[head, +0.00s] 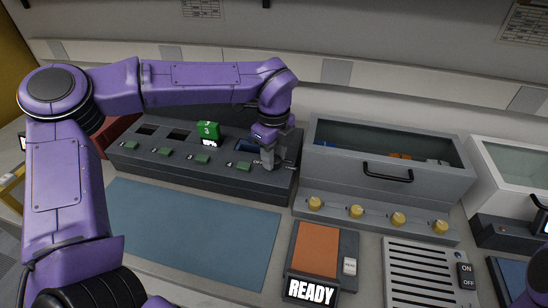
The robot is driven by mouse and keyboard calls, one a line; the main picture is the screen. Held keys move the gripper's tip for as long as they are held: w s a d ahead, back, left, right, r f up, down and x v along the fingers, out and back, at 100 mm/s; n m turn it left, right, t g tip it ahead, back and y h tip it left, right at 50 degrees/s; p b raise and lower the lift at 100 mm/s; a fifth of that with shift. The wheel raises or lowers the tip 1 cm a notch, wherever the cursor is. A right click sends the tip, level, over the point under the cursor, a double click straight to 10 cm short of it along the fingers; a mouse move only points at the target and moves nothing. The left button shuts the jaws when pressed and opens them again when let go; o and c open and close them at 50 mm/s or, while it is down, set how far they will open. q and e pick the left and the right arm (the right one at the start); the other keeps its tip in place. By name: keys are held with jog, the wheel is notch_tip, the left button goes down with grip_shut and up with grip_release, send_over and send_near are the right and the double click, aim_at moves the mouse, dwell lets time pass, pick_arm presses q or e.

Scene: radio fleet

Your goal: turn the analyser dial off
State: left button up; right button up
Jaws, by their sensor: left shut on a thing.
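My left gripper (270,160) points down at the right end of a dark grey dock (225,178) with several slots. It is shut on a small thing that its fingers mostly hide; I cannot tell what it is. No dial that I can clearly name as the analyser's shows. Several yellow knobs (356,211) line the front of a grey glass-topped cabinet (325,170). A slatted panel (425,275) has a black ON/OFF switch (466,276). An orange-topped unit (317,245) shows READY on its display (310,291). My right gripper is out of view.
A green radio (208,130) stands in the dock, with several green tabs along its front. A blue mat (190,230) lies bare in front. The cabinet, with a black handle (387,174), stands close right of my left gripper. A white-sided case (510,165) is at far right.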

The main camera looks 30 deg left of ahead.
pick_arm(q)
jog(key=shift+r, duration=0.1)
dwell(0.3)
jog(key=o, duration=1)
jog(key=shift+o, duration=0.2)
notch_tip(320, 180, up, 10)
jog(key=shift+r+b, duration=0.25)
jog(key=shift+b, duration=0.05)
